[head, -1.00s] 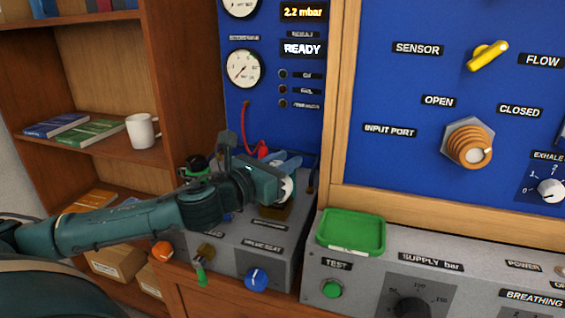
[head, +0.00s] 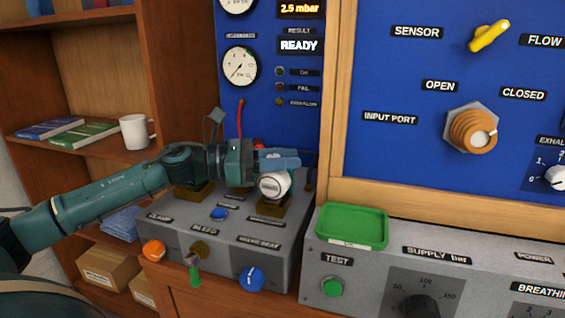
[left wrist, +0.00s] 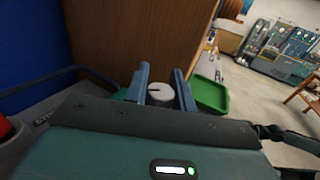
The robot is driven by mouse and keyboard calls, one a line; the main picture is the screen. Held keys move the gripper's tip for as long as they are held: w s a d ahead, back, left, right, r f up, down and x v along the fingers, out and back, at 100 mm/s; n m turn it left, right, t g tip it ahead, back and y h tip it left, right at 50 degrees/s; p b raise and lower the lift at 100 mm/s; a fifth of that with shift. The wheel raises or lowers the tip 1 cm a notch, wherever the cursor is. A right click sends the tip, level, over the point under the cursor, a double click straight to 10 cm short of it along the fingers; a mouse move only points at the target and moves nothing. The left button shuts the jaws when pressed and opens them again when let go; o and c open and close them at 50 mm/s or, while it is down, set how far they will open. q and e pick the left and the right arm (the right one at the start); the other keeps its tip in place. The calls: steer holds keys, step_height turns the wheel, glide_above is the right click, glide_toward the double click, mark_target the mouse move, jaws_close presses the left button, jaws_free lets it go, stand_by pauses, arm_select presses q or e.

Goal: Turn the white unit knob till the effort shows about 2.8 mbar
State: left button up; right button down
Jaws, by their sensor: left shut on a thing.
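The white unit knob (head: 274,185) sits on a brass-coloured block on top of the grey box. My left gripper (head: 280,163) reaches it from the left, with blue fingers shut on it. In the left wrist view the knob (left wrist: 160,93) shows between the two blue fingers (left wrist: 160,88), with a dark pointer mark on its face. The effort display (head: 300,9) reads 2.5 mbar in yellow. The result display (head: 299,45) below it reads READY. My right gripper is not in view.
The grey box (head: 200,254) carries an orange knob (head: 153,250), a green-handled lever (head: 195,274) and a blue knob (head: 251,278) at its front. A green tray (head: 352,227) stands to the right. A white mug (head: 136,132) stands on the shelf at left.

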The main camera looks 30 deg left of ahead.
arm_select(q)
steer(key=shift+s+m+g+h, duration=0.1)
steer(key=shift+m+g+h, duration=0.3)
steer(key=shift+g, duration=0.1)
steer(key=o, duration=1)
steer(key=shift+r, duration=0.15)
step_height(320, 180, up, 10)
steer(key=p, duration=0.1)
steer(key=shift+d, duration=0.1)
